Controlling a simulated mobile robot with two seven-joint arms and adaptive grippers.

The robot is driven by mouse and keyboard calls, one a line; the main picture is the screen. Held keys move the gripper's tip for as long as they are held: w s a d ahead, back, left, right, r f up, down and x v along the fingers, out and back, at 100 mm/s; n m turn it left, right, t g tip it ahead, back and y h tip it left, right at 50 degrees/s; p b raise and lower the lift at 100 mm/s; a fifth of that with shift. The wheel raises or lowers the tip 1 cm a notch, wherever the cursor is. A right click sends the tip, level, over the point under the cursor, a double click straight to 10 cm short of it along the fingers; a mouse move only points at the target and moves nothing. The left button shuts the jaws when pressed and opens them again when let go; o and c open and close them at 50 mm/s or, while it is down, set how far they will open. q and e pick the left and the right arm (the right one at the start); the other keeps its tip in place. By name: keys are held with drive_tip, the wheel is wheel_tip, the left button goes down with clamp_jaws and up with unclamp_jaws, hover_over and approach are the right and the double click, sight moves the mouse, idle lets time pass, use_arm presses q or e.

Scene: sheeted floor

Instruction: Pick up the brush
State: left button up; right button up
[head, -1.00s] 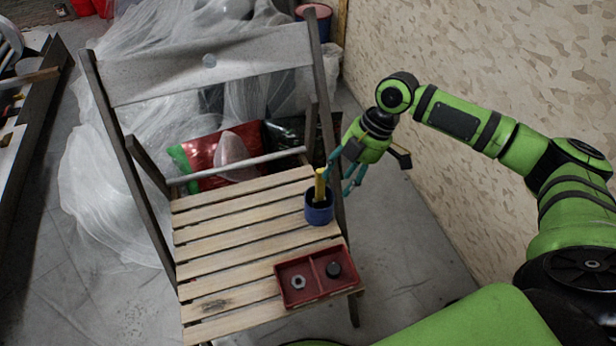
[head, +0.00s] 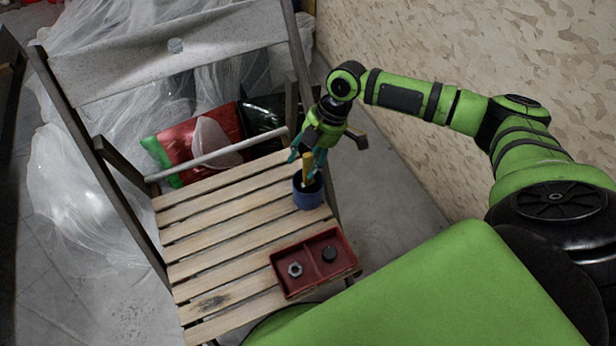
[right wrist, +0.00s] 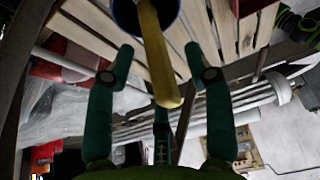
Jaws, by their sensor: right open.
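The brush shows as a yellow handle (head: 307,168) standing up out of a blue cup (head: 308,195) on the wooden chair seat (head: 215,229). In the right wrist view the handle (right wrist: 158,55) comes down from the cup (right wrist: 126,12) into the space between the fingers. My right gripper (head: 307,160) is at the handle's upper end. Its teal fingers (right wrist: 166,62) are apart on either side of the handle, with no clear contact. The lower part of the brush is hidden in the cup. My left gripper is not in view.
A red two-part tray (head: 315,262) with a nut (head: 295,269) and a dark round piece (head: 329,253) lies at the seat's front right. The chair's backrest (head: 165,62) rises behind. A wall (head: 480,80) bounds the right. Plastic sheeting (head: 75,200) covers floor at left.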

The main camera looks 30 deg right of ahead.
clamp_jaws()
